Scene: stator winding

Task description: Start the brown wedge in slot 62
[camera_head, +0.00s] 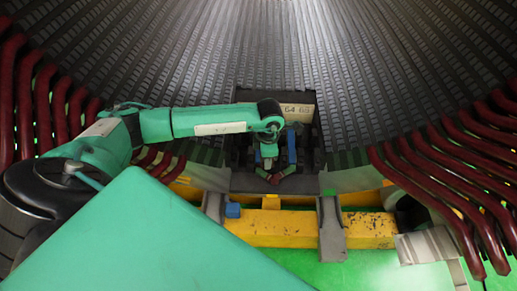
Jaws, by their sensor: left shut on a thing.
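My left arm comes in from the left, and its gripper (273,172) is at the middle of the picture, in front of the dark slotted area at the lower end of the stator bore (215,75). The gripper is shut on a small reddish-brown piece, which I take to be the brown wedge (268,177). The piece shows only as a sliver; its far end and its fit to any slot cannot be told. Slot 62 cannot be singled out. A pale label (297,110) above the gripper seems to end in 65. My right gripper is not in view.
Dark red coil ends curve along the left (42,105) and right (440,190) sides. A yellow beam (275,228) with grey brackets (331,230) and a small blue block (232,210) lies below the gripper. A large green surface fills the lower left foreground.

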